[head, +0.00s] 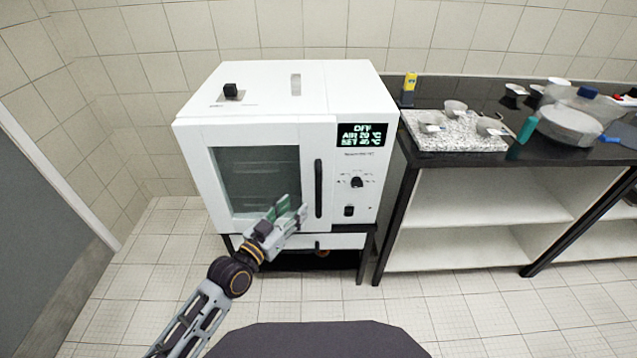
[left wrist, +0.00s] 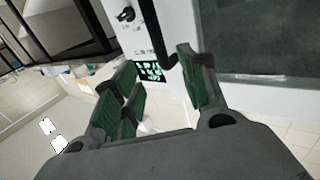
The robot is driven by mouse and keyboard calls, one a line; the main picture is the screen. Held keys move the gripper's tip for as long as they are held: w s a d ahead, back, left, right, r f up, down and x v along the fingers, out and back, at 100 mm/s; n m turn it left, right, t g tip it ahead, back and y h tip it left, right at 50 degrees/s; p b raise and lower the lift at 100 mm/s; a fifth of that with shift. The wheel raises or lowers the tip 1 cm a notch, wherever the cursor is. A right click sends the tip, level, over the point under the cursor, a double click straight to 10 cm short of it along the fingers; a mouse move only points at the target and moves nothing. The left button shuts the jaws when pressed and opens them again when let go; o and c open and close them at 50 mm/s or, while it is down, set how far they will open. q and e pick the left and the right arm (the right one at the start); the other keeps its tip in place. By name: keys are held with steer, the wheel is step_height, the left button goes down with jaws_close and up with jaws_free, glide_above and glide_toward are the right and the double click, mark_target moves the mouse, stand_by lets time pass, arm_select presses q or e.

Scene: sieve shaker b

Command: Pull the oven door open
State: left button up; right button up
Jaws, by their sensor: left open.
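The white oven (head: 280,95) stands on a black frame against the wall. Its door with a dark glass window (head: 255,178) is shut. The black vertical door handle (head: 319,188) is on the door's right side. My left gripper (head: 293,209) is in front of the lower door, just left of the handle in the head view, open and empty. In the left wrist view, the open fingers (left wrist: 158,92) show green pads, and the handle (left wrist: 165,35) lies beyond them, close to the fingertips. I cannot tell if they touch. My right gripper is not in view.
The oven's display (head: 362,134) and knob (head: 357,182) are right of the handle. The floor left of the oven is clear.

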mark_target(316, 185)
arm_select(q)
steer(key=x, duration=0.8)
steer(key=shift+w+d+b, duration=0.1)
steer(key=shift+b, duration=0.2)
steer(key=shift+x, duration=2.6)
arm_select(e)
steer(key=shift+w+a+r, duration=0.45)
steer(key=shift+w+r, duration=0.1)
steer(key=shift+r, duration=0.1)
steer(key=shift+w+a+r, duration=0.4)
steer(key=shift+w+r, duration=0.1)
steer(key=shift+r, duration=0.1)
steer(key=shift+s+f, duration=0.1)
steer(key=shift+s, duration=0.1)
arm_select(q)
jaws_close()
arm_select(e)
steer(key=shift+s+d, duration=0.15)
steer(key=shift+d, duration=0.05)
